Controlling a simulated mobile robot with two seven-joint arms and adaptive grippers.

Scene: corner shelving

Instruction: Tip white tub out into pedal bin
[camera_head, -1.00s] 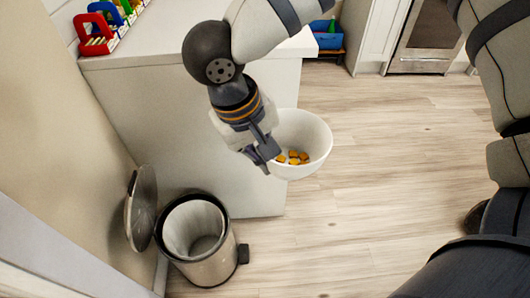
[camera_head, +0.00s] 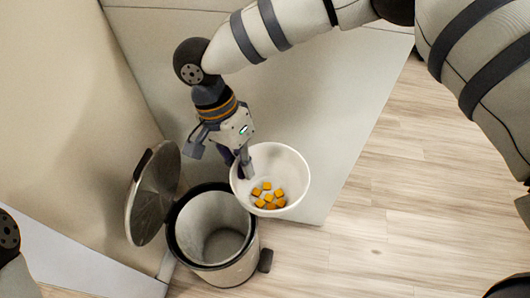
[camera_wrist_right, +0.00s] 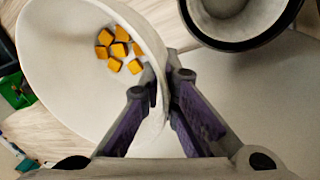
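The white tub (camera_head: 297,172) is held by its rim in my right gripper (camera_head: 243,165), which is shut on it. Several orange-yellow cubes (camera_head: 268,196) lie in its bottom. The tub looks roughly upright, just right of the bin opening and seemingly above it. The pedal bin (camera_head: 222,262) stands on the floor with its lid (camera_head: 155,195) open against the wall side; no contents show inside. In the right wrist view the fingers (camera_wrist_right: 160,100) pinch the tub wall (camera_wrist_right: 60,105), and the bin's dark rim (camera_wrist_right: 240,42) is at the top. My left gripper is not in view.
A pale cabinet side (camera_head: 300,95) stands behind the bin and tub. A beige wall (camera_head: 70,110) is on the left, close to the lid. The wooden floor (camera_head: 370,235) at right is clear. The bin's pedal (camera_head: 265,260) sticks out at its right.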

